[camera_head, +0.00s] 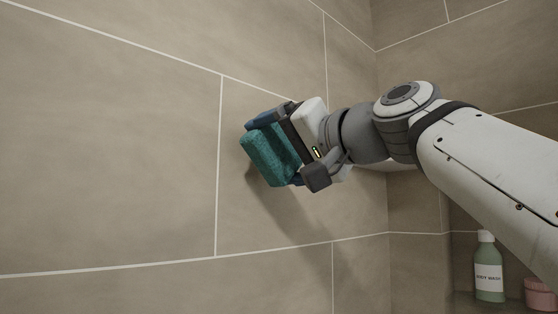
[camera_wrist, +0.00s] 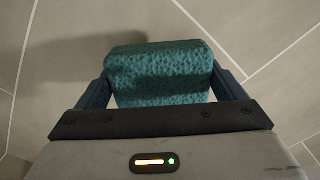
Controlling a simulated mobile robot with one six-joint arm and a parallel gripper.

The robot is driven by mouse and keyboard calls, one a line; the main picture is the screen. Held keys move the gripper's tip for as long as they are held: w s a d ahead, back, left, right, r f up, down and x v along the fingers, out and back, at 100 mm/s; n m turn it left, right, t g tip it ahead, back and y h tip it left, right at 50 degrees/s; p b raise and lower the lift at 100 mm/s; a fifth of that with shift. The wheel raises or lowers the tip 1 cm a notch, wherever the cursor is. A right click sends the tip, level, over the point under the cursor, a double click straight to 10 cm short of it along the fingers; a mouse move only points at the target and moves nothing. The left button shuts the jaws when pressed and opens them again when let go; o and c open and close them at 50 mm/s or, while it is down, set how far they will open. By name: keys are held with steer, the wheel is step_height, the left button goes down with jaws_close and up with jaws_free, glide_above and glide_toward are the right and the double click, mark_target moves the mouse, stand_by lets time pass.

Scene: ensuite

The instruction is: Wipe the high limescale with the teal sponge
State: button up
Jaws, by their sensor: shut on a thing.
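The teal sponge (camera_head: 269,155) is held in my gripper (camera_head: 272,150), close to the brown tiled wall in the head view. In the wrist view the sponge (camera_wrist: 160,74) sits between both fingers of my gripper (camera_wrist: 163,88), which is shut on it. A shadow falls on the wall below and right of the sponge. I cannot tell whether the sponge touches the wall. No limescale patch can be made out in either view; the sponge and gripper may hide it.
The tiled wall (camera_head: 110,140) with pale grout lines fills the left and middle, and meets another wall at a corner on the right. A green body wash bottle (camera_head: 489,270) and a pink jar (camera_head: 540,294) stand at the lower right. The wall left of my gripper is clear.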

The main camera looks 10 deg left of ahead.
steer(key=shift+s+d, duration=0.5)
steer(key=shift+d, duration=0.05)
steer(key=shift+b+v, duration=0.55)
steer(key=shift+v, duration=0.65)
steer(key=shift+s+d, duration=0.25)
steer(key=shift+d, duration=0.05)
